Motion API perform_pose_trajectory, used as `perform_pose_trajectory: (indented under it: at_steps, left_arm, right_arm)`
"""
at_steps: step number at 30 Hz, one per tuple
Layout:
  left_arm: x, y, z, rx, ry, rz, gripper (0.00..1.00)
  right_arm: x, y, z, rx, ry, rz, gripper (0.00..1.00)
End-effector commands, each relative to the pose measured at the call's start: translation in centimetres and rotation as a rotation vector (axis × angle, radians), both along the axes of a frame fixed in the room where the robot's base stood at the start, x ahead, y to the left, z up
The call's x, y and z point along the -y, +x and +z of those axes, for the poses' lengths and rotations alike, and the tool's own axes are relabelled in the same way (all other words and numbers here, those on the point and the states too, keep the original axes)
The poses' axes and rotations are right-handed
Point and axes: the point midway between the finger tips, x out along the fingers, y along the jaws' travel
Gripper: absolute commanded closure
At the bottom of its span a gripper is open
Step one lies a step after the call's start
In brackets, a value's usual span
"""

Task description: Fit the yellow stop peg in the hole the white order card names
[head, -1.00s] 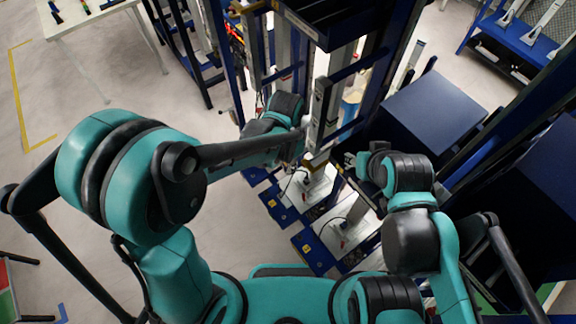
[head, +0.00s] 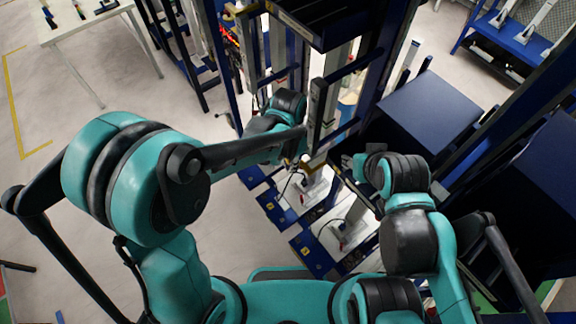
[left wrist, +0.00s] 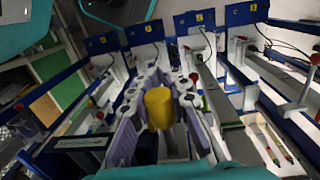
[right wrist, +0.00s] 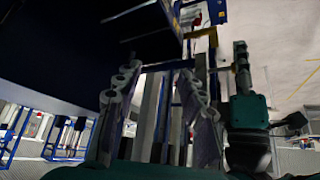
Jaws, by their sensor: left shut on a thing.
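The yellow stop peg (left wrist: 159,108) stands out in the left wrist view, between the pale grey fingers of my left gripper (left wrist: 158,100). The gripper is shut on it. In the head view my left gripper (head: 304,160) is small and partly hidden, close to a grey upright of the blue frame. My right gripper (right wrist: 157,85) shows its two fingers wide apart in the right wrist view, with nothing between them. In the head view my right gripper (head: 356,166) is to the right of the left one. I cannot make out the white order card or the hole.
Blue plates with yellow labels (left wrist: 145,33) stand in a row in the left wrist view, with white rails and cables. Blue uprights (head: 325,105) crowd around both grippers. A dark blue box (head: 435,110) is at the right. Open floor (head: 100,90) lies at the left.

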Motion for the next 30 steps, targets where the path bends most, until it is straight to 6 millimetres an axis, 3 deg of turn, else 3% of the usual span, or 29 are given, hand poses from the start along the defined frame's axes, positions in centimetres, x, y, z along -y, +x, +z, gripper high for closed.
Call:
perform_pose_trajectory:
  at_steps: [17,18,20,30]
  left_arm:
    - [1.2,0.9,0.0,0.000,0.000,0.000,1.00]
    - [1.1,0.9,0.0,0.000,0.000,0.000,0.75]
    - [1.1,0.9,0.0,0.000,0.000,0.000,0.59]
    - [1.1,0.8,0.0,0.000,0.000,0.000,0.59]
  right_arm:
    - [0.0,0.0,-0.4,0.000,0.000,0.000,0.60]
    - [0.0,0.0,-0.4,0.000,0.000,0.000,0.60]
    - [0.0,0.0,-0.4,0.000,0.000,0.000,0.60]
    - [0.0,0.0,-0.4,0.000,0.000,0.000,0.60]
